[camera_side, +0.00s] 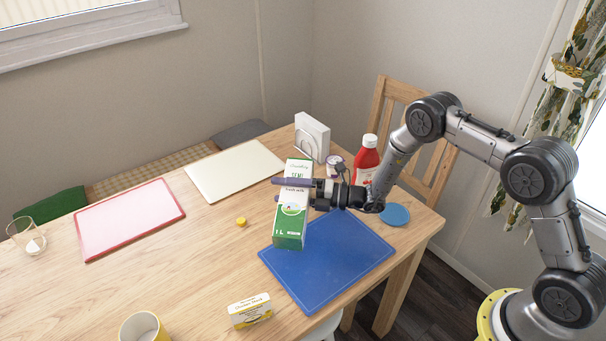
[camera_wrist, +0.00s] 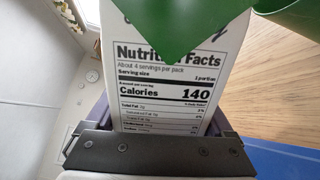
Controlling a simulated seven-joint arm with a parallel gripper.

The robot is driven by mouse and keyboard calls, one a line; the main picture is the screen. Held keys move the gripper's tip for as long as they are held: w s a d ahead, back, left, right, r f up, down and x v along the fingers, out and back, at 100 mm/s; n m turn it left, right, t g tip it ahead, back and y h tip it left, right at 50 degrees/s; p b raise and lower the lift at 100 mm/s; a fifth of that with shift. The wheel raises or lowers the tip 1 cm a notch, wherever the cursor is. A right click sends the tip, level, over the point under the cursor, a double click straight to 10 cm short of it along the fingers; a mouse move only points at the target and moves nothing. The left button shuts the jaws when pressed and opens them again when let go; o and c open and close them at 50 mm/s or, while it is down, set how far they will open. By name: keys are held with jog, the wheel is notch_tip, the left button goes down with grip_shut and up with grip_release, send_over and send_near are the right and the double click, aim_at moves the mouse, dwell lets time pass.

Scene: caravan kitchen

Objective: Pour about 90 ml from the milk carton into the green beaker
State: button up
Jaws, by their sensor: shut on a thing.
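My gripper (camera_side: 283,190) is shut on the milk carton (camera_side: 290,225), a white and green box held above the blue board's left part. The carton seems to lean, its green base towards the side camera; the exact tilt is hard to tell. Its nutrition panel (camera_wrist: 165,90) fills the middle of the wrist view, between my fingers. No green beaker can be made out in the side view; the carton may hide it. Curved green surfaces show at the top right of the wrist view and may be the beaker. No milk stream is visible.
The blue board (camera_side: 335,265) lies below the carton. A red bottle (camera_side: 366,160), a jar (camera_side: 335,166) and a blue coaster (camera_side: 395,215) are near my wrist. A butter box (camera_side: 250,311), yellow mug (camera_side: 143,328), yellow cap (camera_side: 241,222) and glass (camera_side: 33,242) stand farther off.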

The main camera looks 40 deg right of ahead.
aim_at(287, 174)
dwell(0.3)
jog(key=shift+a+f+n, duration=0.1)
jog(key=shift+f+n, duration=0.25)
jog(key=shift+n, duration=0.05)
jog(key=shift+w+d+n, duration=0.15)
jog(key=shift+d+n, duration=0.05)
jog(key=shift+n, duration=0.6)
jog(key=r+n, duration=0.1)
jog(key=w+d+r+n, duration=0.1)
jog(key=n, duration=0.1)
jog(key=r+n, duration=0.1)
jog(key=n, duration=0.1)
jog(key=shift+w+d+r, duration=0.35)
jog(key=n, duration=0.2)
jog(key=r+n, duration=0.1)
jog(key=n, duration=0.1)
jog(key=shift+s+a, duration=0.15)
jog(key=shift+a, duration=0.05)
jog(key=shift+r+n, duration=0.1)
jog(key=shift+n, duration=1.7)
